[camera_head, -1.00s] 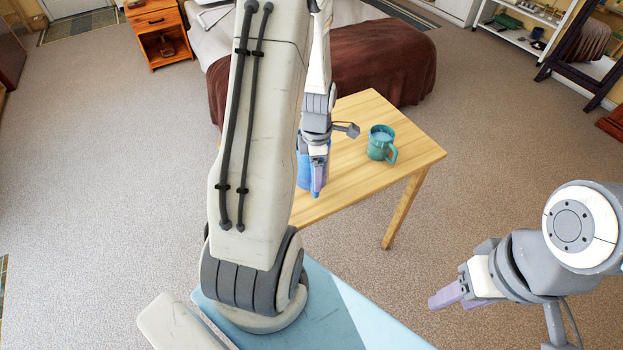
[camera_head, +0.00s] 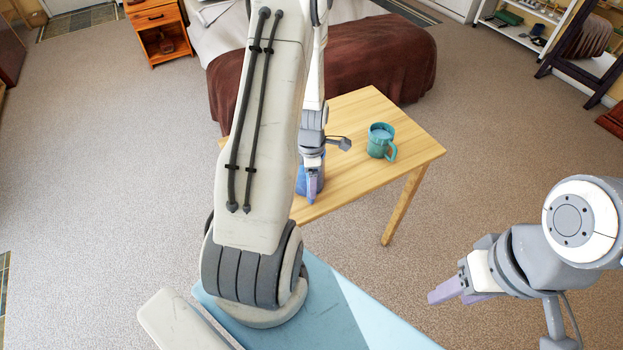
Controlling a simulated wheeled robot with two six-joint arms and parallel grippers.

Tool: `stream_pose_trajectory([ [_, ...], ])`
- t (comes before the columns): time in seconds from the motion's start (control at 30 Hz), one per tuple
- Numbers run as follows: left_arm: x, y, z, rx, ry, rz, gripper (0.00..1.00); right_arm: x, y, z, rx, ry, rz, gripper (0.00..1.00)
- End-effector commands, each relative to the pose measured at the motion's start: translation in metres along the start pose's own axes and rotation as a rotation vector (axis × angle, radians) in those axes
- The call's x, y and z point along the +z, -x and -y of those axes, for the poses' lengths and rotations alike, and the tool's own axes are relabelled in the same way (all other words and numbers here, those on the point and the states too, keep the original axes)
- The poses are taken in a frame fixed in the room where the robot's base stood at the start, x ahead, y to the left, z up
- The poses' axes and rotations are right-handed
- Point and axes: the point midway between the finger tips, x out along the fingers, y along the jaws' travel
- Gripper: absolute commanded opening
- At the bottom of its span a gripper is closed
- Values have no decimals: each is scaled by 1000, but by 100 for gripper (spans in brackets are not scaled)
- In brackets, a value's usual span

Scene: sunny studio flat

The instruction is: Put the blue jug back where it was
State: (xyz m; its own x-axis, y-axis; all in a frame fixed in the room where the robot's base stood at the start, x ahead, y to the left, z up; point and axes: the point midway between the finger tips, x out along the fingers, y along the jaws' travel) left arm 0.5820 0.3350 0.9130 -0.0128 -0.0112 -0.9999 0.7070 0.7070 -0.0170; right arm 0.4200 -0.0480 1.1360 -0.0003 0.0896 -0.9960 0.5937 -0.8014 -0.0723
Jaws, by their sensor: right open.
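The blue jug (camera_head: 301,180) is at the near left part of the wooden table (camera_head: 350,184), mostly hidden behind my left gripper. Only strips of its blue side show. My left gripper (camera_head: 312,190) points down at the jug, its fingers overlapping it in the picture. I cannot tell whether the fingers are closed on the jug, or whether its base touches the table. My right gripper (camera_head: 460,294) is open and empty, low at the right, away from the table.
A teal mug (camera_head: 379,142) with pale contents stands on the table right of my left gripper. A bed with a brown blanket (camera_head: 380,60) is behind the table. A light blue surface (camera_head: 345,310) is in front.

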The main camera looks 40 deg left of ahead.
Motion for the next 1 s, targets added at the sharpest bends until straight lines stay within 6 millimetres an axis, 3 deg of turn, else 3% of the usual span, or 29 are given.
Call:
stream_pose_trajectory([
  [0.43,0,10,-1,4,0,1,100,0,0,0,0,0,0,50],
  [1.0,0,112,-1,4,0,1,100,1,-13,-1,0,1,0,50],
])
